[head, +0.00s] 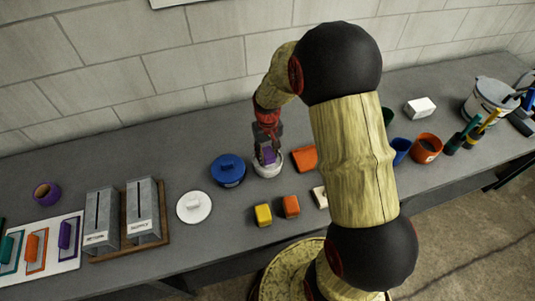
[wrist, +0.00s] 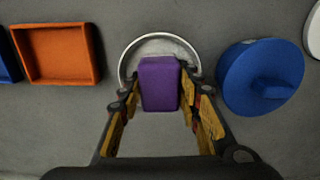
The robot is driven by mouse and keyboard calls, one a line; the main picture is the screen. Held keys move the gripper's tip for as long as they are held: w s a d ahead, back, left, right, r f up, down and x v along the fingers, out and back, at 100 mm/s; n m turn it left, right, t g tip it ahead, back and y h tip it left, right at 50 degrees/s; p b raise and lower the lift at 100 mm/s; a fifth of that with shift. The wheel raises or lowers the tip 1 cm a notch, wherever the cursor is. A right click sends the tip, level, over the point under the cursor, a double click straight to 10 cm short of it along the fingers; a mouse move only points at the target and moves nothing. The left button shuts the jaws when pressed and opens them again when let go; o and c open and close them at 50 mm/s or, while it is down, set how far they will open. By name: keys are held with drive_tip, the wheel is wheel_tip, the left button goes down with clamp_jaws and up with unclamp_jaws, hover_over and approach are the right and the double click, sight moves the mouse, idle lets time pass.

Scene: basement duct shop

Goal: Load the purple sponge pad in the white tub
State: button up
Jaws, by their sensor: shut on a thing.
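The purple sponge pad (wrist: 159,82) is a block held between the fingers of my gripper (wrist: 160,95). In the wrist view it covers the middle of the round white tub (wrist: 135,50), whose far rim shows as an arc behind it. In the head view my gripper (head: 267,150) points down over the white tub (head: 266,173), with the purple pad (head: 269,156) at the tub's mouth. I cannot tell how far the pad reaches inside the rim. The tub's inside is mostly hidden by the pad and fingers.
A blue lidded tub (head: 228,171) stands close left of the white tub, and an orange tray (head: 304,158) close right. A white lid (head: 194,207), a yellow block (head: 263,214) and an orange block (head: 291,206) lie in front. Grey boxes (head: 103,222) stand further left.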

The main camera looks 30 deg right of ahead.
sight(268, 152)
drive_tip(key=shift+r+p, duration=2.2)
drive_tip(key=shift+r, duration=1.25)
drive_tip(key=shift+f, duration=0.1)
